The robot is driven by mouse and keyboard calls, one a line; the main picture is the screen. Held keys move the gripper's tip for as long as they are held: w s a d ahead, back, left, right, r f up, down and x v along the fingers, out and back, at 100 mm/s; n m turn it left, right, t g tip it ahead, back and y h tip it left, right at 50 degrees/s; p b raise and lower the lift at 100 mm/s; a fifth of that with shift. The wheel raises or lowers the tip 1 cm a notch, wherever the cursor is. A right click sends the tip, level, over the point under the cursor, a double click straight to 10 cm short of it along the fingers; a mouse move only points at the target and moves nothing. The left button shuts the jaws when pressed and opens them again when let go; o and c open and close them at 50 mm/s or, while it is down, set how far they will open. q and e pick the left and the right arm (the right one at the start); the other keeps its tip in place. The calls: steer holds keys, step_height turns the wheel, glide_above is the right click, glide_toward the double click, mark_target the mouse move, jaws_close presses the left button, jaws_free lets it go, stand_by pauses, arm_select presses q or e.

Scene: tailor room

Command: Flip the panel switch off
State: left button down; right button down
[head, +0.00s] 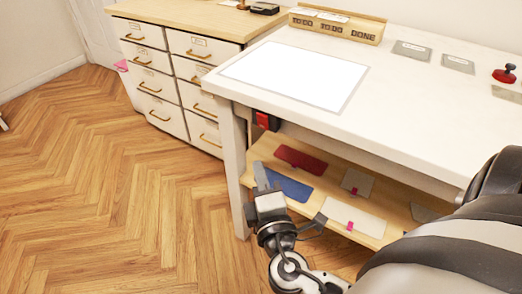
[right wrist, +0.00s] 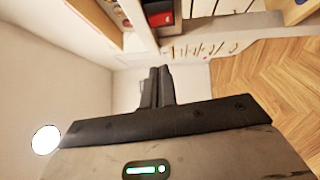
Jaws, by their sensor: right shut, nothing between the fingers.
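A bright white panel (head: 295,76) lies flat on the white table. A small red and black switch (head: 263,120) sits under the table's front edge, near the left leg. Whether it is on or off is too small to tell. My right gripper (head: 262,174) is below the switch, apart from it, beside the table leg and low shelf. In the right wrist view its fingers (right wrist: 161,72) are together and empty. A red and black thing (right wrist: 159,17) at the top there may be the switch; I cannot be sure. My left gripper is not in view.
The table leg (head: 233,160) stands left of the gripper. A low shelf (head: 376,227) holds a red folder (head: 300,158), a blue folder (head: 287,184) and pale ones. A drawer cabinet (head: 172,72) stands behind left. The wooden floor (head: 90,190) at left is clear.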

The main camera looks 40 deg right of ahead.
steer(key=p, duration=0.2)
glide_toward(256, 117)
steer(key=w+a, duration=0.2)
steer(key=w, duration=0.1)
steer(key=d, duration=0.1)
steer(key=w+d, duration=0.1)
steer(key=w+d+p, duration=0.1)
steer(key=d, duration=0.1)
steer(key=shift+d+r, duration=0.1)
steer(key=shift+r, duration=0.2)
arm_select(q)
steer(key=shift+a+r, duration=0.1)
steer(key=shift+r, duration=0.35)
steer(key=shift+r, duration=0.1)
